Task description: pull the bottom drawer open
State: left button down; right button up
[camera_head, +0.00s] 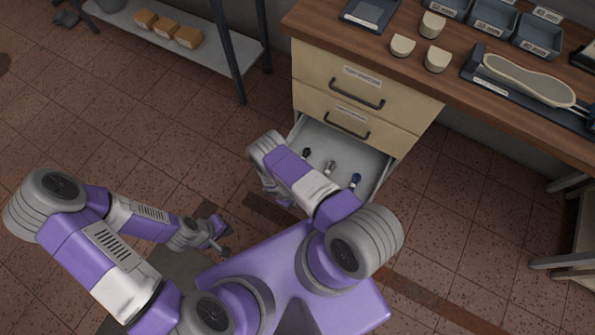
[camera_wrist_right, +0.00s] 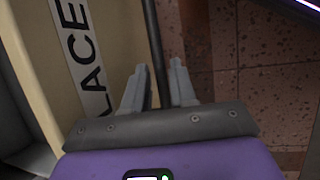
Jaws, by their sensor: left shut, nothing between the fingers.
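The bottom drawer (camera_head: 342,153) stands pulled out from the wooden cabinet, and its pale inside shows. Its front is largely hidden by my right arm in the head view. In the right wrist view, the cream drawer front (camera_wrist_right: 35,50) with a white label and the dark bar handle (camera_wrist_right: 152,40) show close up.
Small dark, grey and blue-topped items (camera_head: 355,181) lie in the drawer. Two closed drawers (camera_head: 345,82) are above it. The bench top (camera_head: 440,80) holds trays, pale blocks and a shoe-sole shape. A low shelf (camera_head: 205,52) stands at the back left. The tiled floor is mostly clear.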

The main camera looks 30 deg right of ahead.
jog(key=shift+o, duration=1)
jog(key=p+v, duration=0.2)
jog(key=v, duration=0.5)
jog(key=shift+a+r+p, duration=0.15)
jog(key=shift+r+p, duration=0.15)
jog(key=s+a+r+m+t+y+p, duration=0.1)
jog(key=s+r+m+y, duration=0.1)
jog(key=r, duration=0.6)
jog(key=s+a+r+m+t+y+p, duration=0.1)
jog(key=s+a+r+m+y, duration=0.1)
jog(key=r, duration=0.6)
jog(key=s+a+r+m+t+y+p, duration=0.1)
jog(key=r+m+y, duration=0.3)
jog(key=r, duration=0.4)
jog(key=shift+s+a+r+m, duration=0.3)
jog(key=shift+s+a+r, duration=0.1)
jog(key=shift+s+a, duration=0.35)
